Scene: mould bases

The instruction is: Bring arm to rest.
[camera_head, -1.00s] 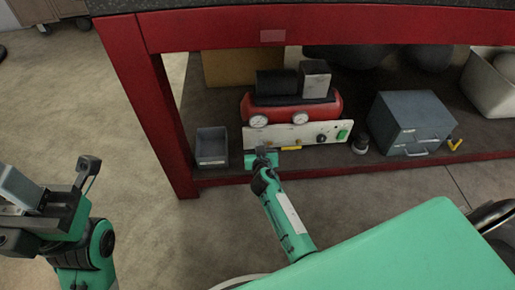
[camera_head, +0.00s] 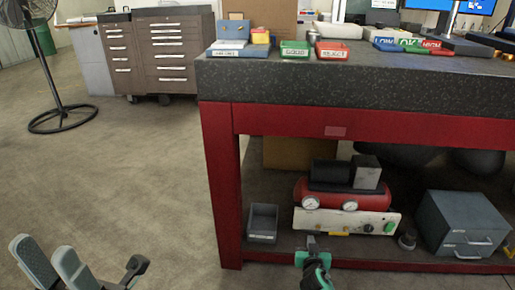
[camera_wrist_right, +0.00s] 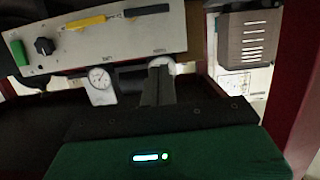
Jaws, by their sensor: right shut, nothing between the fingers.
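My right gripper (camera_head: 311,243) is shut and empty in the head view, low in front of the shelf under the red-framed table. It stands just in front of the compressor's pale control panel. Its closed dark fingers also show in the right wrist view (camera_wrist_right: 160,86). The rest of the right arm is mostly cut off by the bottom edge. My left gripper (camera_head: 57,262) is at the lower left over bare floor. Its two grey fingers stand apart with nothing between them.
The red compressor (camera_head: 345,196), a small grey bin (camera_head: 263,223) and a grey drawer box (camera_head: 464,226) stand on the shelf. The red table leg (camera_head: 222,185) is left of the right gripper. A fan stand (camera_head: 60,115) and brown cabinet (camera_head: 164,58) are behind. Floor at left is clear.

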